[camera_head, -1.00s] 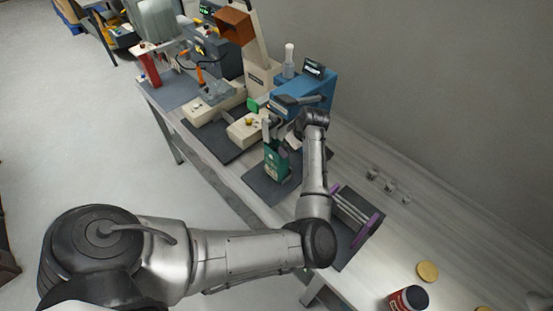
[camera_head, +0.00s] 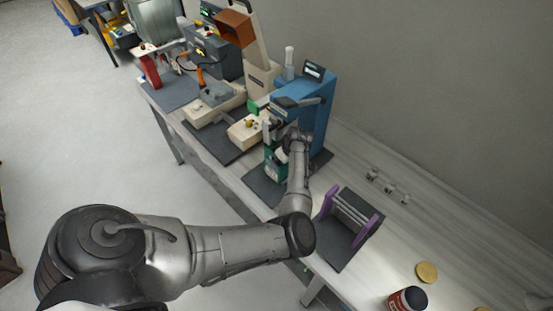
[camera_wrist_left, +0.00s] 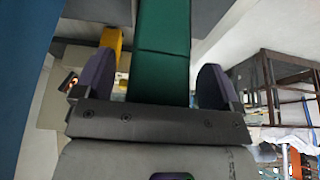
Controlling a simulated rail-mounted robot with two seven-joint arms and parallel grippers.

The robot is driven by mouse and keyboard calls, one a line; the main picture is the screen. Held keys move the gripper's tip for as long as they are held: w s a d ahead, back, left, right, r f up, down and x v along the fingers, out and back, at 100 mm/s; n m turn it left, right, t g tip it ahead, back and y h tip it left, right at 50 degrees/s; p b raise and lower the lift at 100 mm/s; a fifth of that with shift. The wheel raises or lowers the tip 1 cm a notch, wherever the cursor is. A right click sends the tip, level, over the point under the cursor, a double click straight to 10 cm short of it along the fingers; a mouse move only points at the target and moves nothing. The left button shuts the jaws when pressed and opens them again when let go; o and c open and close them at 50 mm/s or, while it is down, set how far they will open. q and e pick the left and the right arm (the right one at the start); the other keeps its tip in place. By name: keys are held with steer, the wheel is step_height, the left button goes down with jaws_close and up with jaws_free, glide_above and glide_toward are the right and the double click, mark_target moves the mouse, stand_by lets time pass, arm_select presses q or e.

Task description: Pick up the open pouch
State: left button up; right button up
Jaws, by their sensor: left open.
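The green pouch (camera_head: 268,165) stands upright on a dark mat in front of the blue machine, partly hidden by my left arm in the head view. In the left wrist view the pouch (camera_wrist_left: 163,45) shows as a green strip between the two dark fingers of my left gripper (camera_wrist_left: 156,80). The fingers are open, with a gap on each side of the pouch. In the head view my left wrist covers much of the gripper. The pouch's top is hard to make out. My right gripper is not in view.
The blue machine (camera_head: 314,115) stands just behind the pouch. A cream-coloured device (camera_head: 246,131) is to its left. A purple-ended rack (camera_head: 350,214) sits on a mat nearer the front. A dark-lidded jar (camera_head: 407,299) and a yellow disc (camera_head: 427,272) are at lower right.

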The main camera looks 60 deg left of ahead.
arm_select(q)
steer(key=shift+a+f, duration=0.1)
steer(key=shift+f, duration=0.1)
steer(key=shift+c, duration=0.2)
steer(key=c, duration=0.8)
steer(key=shift+r, duration=0.1)
